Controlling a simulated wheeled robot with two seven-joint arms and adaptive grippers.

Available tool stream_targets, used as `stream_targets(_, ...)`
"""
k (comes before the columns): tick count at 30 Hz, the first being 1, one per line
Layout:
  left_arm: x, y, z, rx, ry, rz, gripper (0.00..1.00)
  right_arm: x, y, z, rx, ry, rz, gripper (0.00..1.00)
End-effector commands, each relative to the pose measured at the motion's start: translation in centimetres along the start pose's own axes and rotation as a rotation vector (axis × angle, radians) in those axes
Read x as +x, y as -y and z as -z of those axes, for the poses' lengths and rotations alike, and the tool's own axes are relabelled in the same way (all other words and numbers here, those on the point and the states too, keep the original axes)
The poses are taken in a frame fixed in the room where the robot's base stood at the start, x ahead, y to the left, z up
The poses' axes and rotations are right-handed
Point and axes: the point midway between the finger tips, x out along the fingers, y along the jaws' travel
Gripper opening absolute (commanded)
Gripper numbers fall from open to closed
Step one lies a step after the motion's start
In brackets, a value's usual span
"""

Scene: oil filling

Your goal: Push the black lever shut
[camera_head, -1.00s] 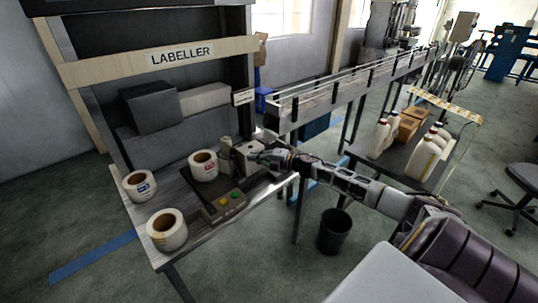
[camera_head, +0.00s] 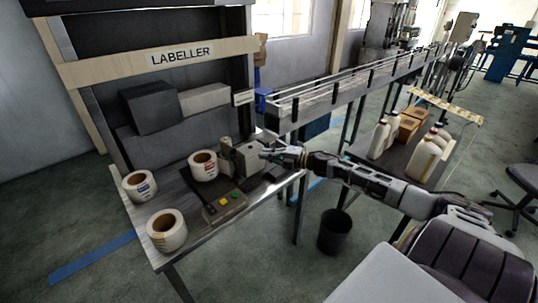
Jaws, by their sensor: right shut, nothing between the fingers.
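The labelling machine stands on the table, with a grey block-shaped head (camera_head: 246,157) and a control box with coloured buttons (camera_head: 224,205) in front. A label roll with a red mark (camera_head: 204,166) sits on the machine's left side. I cannot clearly make out the black lever; it is small or hidden near the head and my gripper. My right gripper (camera_head: 264,154) is shut and empty, just to the right of the head. I cannot tell whether its tips touch anything. My left gripper is not in view.
Two label rolls (camera_head: 166,229) (camera_head: 139,185) lie at the table's left side. A conveyor (camera_head: 330,98) runs behind on the right. A side table with white bottles (camera_head: 380,138) and cardboard boxes (camera_head: 409,127) stands to the right. A black bin (camera_head: 334,231) is on the floor.

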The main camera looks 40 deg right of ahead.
Motion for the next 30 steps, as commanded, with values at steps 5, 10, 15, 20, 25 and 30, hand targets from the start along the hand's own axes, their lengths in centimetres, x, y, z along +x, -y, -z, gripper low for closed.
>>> stream_targets(5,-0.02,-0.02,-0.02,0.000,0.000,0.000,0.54,-0.62,-0.22,0.03,0.000,-0.001,0.001,0.00)
stream_targets(10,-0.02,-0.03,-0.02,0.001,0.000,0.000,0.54,-0.86,-0.36,0.05,0.000,-0.002,0.000,0.00)
stream_targets(15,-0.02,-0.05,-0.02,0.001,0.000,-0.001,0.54,-0.90,-0.40,0.04,-0.001,-0.002,0.000,0.00)
stream_targets(20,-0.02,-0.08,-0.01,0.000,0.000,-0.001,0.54,-0.90,-0.39,0.03,0.000,-0.002,0.000,0.00)
stream_targets(25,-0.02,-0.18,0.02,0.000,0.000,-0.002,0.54,-0.89,-0.38,0.03,0.000,-0.001,0.000,0.00)
stream_targets(30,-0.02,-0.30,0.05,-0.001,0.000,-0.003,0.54,-0.89,-0.37,0.02,0.003,-0.001,0.000,0.00)
